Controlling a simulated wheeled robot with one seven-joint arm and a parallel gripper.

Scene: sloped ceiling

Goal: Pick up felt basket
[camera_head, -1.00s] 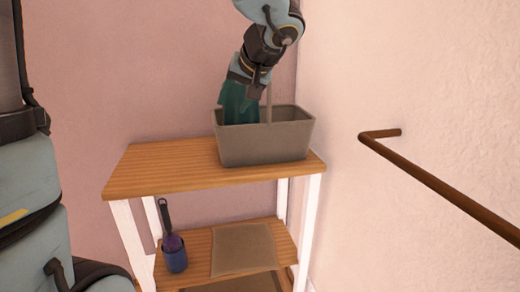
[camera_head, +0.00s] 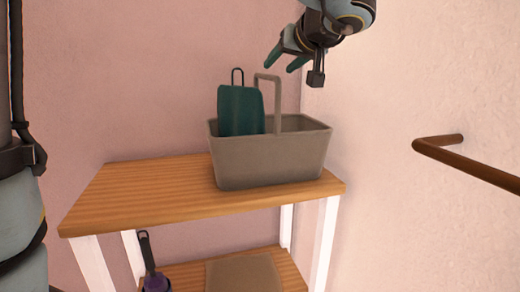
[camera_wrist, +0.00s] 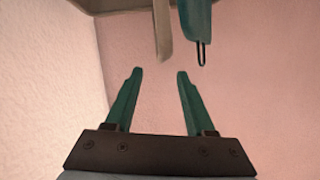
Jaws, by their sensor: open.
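The felt basket (camera_head: 268,160) is a grey-brown open box with a tall handle, standing upright on the right part of the wooden table top. A dark green item with a wire loop (camera_head: 240,110) stands in its left part. My gripper (camera_head: 281,65) is above the basket's handle and to its right, open and empty, not touching it. In the wrist view my two green fingertips (camera_wrist: 159,73) are spread apart. The basket's handle (camera_wrist: 162,30) and the green item (camera_wrist: 195,20) show beyond them at the top.
The wooden table top (camera_head: 140,195) is bare left of the basket. A lower shelf holds a dark-handled brush (camera_head: 150,265) and a flat brown mat (camera_head: 243,274). A brown rail (camera_head: 465,165) juts from the right wall. Pink walls close off the back and right.

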